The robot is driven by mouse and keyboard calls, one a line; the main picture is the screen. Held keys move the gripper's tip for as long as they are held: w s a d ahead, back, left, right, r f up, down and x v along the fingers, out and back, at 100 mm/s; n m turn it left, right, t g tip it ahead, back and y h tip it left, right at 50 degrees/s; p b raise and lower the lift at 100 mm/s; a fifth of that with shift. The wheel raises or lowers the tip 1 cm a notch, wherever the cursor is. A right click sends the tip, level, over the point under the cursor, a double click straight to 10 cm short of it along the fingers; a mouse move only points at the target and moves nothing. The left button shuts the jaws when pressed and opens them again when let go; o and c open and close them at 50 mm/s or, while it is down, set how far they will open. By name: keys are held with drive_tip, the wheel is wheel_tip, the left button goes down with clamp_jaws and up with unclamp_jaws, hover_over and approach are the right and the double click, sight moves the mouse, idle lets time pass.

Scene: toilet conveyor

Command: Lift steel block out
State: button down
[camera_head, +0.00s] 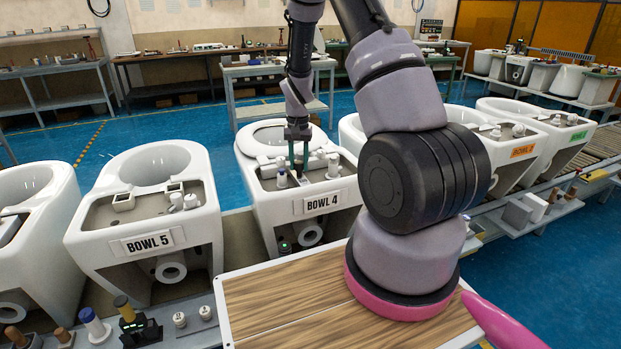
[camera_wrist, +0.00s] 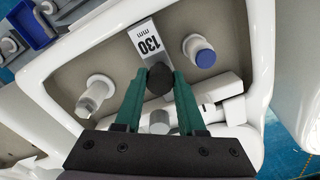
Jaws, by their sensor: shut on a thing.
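In the head view my gripper (camera_head: 298,167) points down into the deck of the white toilet bowl labelled BOWL 4 (camera_head: 323,203).
BOWL 5 (camera_head: 148,243) stands to the left, and more bowls stand to the right. A wooden board (camera_head: 290,300) lies in front.

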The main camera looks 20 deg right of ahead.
sight(298, 162)
idle(0.3)
drive_tip(key=shift+r, duration=2.75)
